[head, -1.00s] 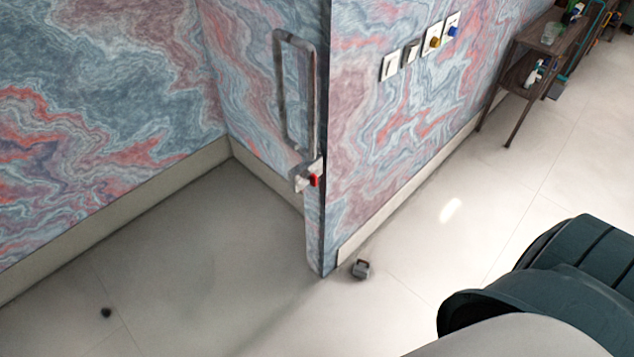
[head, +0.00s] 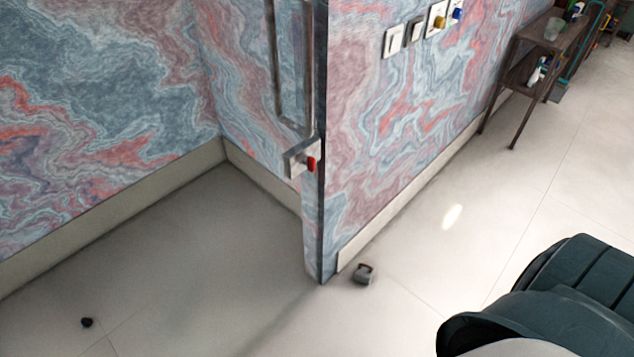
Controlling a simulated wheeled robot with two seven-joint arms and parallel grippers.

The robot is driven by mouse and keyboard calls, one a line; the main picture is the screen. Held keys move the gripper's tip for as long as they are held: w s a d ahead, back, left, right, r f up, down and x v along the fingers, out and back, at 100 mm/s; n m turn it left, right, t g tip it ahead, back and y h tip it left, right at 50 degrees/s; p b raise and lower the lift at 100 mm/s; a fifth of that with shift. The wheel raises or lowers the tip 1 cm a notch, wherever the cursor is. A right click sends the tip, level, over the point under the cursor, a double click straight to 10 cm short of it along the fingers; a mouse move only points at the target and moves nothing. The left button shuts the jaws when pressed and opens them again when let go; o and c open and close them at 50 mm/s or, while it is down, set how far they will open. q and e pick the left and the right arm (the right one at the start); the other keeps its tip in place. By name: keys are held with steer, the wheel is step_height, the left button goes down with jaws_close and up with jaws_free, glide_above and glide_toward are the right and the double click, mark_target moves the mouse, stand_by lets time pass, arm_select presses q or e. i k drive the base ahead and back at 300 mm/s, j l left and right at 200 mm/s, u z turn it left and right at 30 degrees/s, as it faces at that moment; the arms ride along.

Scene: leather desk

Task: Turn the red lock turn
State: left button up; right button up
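The red lock turn (head: 311,164) is a small red knob on a metal lock plate (head: 296,158). It sits near the edge of the open door panel (head: 312,225), just below a long metal pull handle (head: 277,70). The panel has the same marbled blue and red pattern as the walls. Which way the knob points is too small to tell. Neither of my grippers shows in the head view. A dark part of mine fills the lower right corner.
Wall switches (head: 394,41) with yellow and blue knobs are on the right wall. A dark shelf table (head: 525,75) stands further back. A small grey object (head: 363,273) and a black one (head: 87,322) lie on the floor. The floor in front is otherwise clear.

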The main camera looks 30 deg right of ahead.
mark_target(310, 161)
steer(key=i+l, duration=0.1)
steer(key=l, duration=2.35)
steer(key=i+l, duration=0.15)
steer(key=l, duration=1.1)
